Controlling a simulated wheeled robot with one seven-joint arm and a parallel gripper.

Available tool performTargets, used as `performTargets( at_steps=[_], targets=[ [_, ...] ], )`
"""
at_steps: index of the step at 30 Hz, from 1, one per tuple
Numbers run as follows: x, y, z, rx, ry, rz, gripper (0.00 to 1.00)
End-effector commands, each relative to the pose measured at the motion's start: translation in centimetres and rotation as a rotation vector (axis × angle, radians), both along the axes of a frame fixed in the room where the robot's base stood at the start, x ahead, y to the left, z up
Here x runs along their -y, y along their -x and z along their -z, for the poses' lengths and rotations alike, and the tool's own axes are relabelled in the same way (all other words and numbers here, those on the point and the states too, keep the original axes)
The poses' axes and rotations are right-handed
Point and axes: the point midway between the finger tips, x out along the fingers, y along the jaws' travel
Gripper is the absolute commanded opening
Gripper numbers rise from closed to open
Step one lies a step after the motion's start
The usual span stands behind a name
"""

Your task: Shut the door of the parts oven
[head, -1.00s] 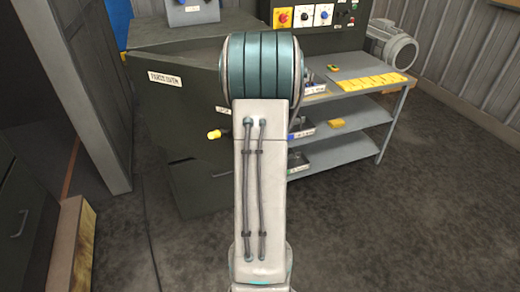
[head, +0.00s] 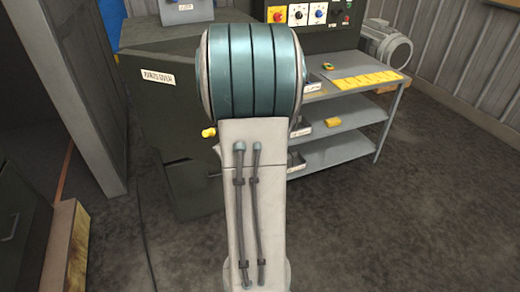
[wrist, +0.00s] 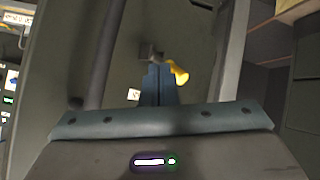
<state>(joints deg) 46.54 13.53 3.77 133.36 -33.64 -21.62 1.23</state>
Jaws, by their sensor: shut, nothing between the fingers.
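The parts oven (head: 150,110) is a dark green cabinet at the back left in the head view, with a white label. A yellow handle (head: 208,132) sticks out from its front beside my arm. My arm hides the right part of the front, so I cannot tell how far the door stands open. In the wrist view, my gripper (wrist: 158,72) is shut and empty, its fingers pointing at a grey-green panel. The yellow handle (wrist: 180,72) is just right of the fingertips there; I cannot tell whether they touch.
A grey shelf unit (head: 330,155) with small bins stands right of the oven. A grey motor (head: 388,43) sits behind it. A dark drawer cabinet (head: 20,225) and a wooden piece (head: 68,255) are at the left. The floor (head: 400,235) at the right is clear.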

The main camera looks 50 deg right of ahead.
Motion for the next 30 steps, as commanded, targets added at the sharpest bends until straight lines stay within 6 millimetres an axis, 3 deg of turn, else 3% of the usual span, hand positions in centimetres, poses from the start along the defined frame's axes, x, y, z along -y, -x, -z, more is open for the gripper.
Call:
performTargets(
  at_steps=[1,5,11,17,21,27,30],
  targets=[
    [-0.8,-0.9,1.3,0.060,-0.005,0.017,0.00],
    [-1.6,-2.5,1.4,0.220,-0.006,0.099,0.00],
    [-1.8,-2.7,1.6,0.435,0.032,0.265,0.00],
    [-1.4,-0.4,2.5,0.598,0.113,0.481,0.00],
    [-1.1,2.5,3.5,0.666,0.184,0.643,0.00],
    [-1.1,5.8,4.4,0.698,0.258,0.805,0.00],
    [-1.1,6.5,4.5,0.701,0.274,0.838,0.00]
  ],
)
